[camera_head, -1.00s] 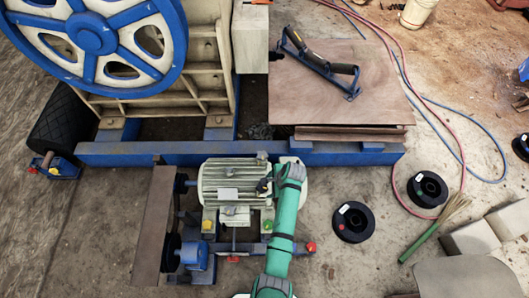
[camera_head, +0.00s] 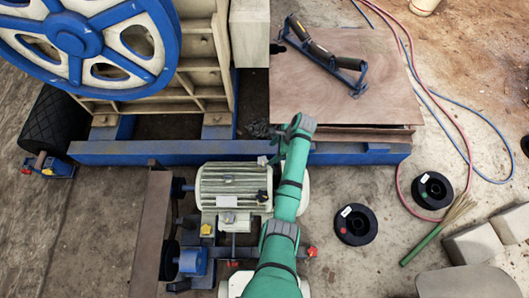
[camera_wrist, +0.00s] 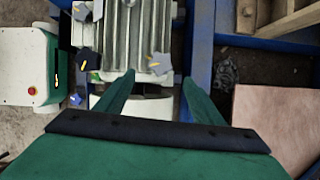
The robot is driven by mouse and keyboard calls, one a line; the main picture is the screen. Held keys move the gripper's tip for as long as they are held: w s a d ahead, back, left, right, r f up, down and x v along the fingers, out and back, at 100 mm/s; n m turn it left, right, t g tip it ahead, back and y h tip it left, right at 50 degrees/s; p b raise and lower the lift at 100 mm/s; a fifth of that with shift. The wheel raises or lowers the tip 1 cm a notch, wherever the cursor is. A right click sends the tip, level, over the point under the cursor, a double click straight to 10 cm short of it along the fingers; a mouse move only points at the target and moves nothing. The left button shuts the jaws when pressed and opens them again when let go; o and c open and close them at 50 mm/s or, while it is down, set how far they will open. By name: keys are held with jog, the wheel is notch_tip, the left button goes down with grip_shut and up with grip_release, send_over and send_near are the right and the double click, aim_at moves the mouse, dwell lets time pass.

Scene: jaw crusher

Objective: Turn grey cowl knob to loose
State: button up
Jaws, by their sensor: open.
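A grey lobed knob with a yellow mark (camera_wrist: 160,63) sits at the motor's edge by the pale cowl (camera_wrist: 150,108) in the wrist view. My gripper (camera_wrist: 159,80) is open. Its two green fingers stand on either side of the cowl, with the grey knob just beyond and between the fingertips. Contact with the knob cannot be told. In the head view, the pale ribbed motor (camera_head: 230,182) lies below the blue beam, and my green arm partly hides its cowl end. A small grey piece (camera_head: 262,160) shows at the motor's far edge there.
Other dark lobed knobs (camera_wrist: 88,60) sit on the motor's near side. The blue beam (camera_head: 150,153) runs close behind the motor. A wooden board stack (camera_head: 340,90) bears a blue roller frame (camera_head: 325,58). Black spools (camera_head: 355,224) lie on open floor at right.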

aim_at(263, 160)
jog(key=x, duration=1)
jog(key=shift+w+f, duration=0.1)
jog(key=shift+f, duration=0.25)
jog(key=c, duration=1)
